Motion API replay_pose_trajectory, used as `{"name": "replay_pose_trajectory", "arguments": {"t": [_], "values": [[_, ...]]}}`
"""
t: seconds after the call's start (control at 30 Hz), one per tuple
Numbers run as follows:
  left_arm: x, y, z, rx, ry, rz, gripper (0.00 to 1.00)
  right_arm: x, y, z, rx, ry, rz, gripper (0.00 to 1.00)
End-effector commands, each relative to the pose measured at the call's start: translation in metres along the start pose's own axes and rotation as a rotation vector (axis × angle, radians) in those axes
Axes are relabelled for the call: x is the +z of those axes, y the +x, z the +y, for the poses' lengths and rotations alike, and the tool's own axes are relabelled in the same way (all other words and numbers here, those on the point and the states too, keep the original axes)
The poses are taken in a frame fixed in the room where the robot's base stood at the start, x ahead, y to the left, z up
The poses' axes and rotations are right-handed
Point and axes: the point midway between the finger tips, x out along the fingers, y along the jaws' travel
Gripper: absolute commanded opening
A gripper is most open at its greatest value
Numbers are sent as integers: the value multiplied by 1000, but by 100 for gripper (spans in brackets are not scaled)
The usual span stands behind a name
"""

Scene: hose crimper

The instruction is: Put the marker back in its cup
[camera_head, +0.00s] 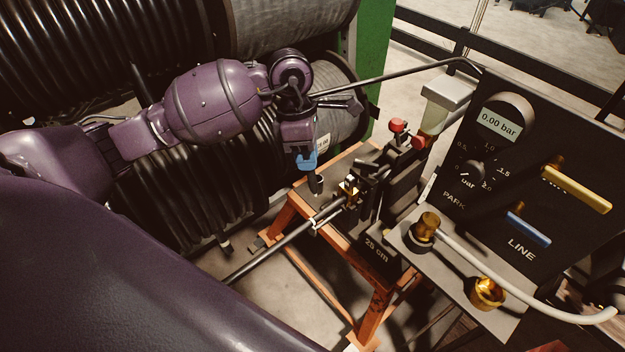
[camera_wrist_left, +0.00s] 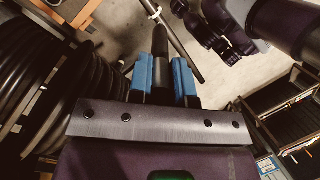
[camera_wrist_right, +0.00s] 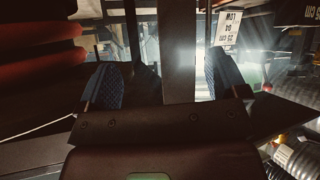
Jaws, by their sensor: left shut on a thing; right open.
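My left gripper (camera_head: 308,168) hangs left of the black clamp on the orange stand. It is shut on the dark marker (camera_head: 316,184), whose dark end sticks out below the blue fingers. In the left wrist view the marker (camera_wrist_left: 160,42) stands between the blue fingers of the left gripper (camera_wrist_left: 162,75) and points away from the wrist. My right gripper (camera_wrist_right: 163,82) shows only in the right wrist view, with its fingers wide apart and nothing between them. I cannot make out a marker cup with certainty in any view.
A black hose (camera_head: 272,252) runs to the clamp on the orange stand (camera_head: 374,312). A black panel (camera_head: 545,180) with a gauge and yellow and blue levers stands at right, with a brass-coloured fitting (camera_head: 488,292) before it. Large hose reels (camera_head: 185,200) fill the left.

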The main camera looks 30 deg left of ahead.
Motion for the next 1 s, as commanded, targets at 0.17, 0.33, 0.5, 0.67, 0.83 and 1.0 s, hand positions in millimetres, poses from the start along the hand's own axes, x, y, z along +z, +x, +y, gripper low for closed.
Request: {"name": "replay_pose_trajectory", "arguments": {"t": [0.17, 0.33, 0.5, 0.67, 0.83, 1.0], "values": [[20, -2, 30, 22, 11, 33, 0, 33, 8, -4, -3, 4, -44, 92], [33, -5, 75, 48, -7, 59, 0, 55, 17, -6, -9, -1, -71, 92], [37, -7, 124, 77, -24, 85, 0, 63, 27, -8, -18, -12, -78, 92], [28, -9, 163, 108, -41, 109, 0, 68, 30, -7, -22, -22, -87, 92], [9, -8, 182, 147, -44, 138, 0, 59, 29, -6, -21, -23, -74, 92], [6, -3, 184, 181, -12, 179, 0, 56, 29, -7, -20, -19, -69, 92]]}}
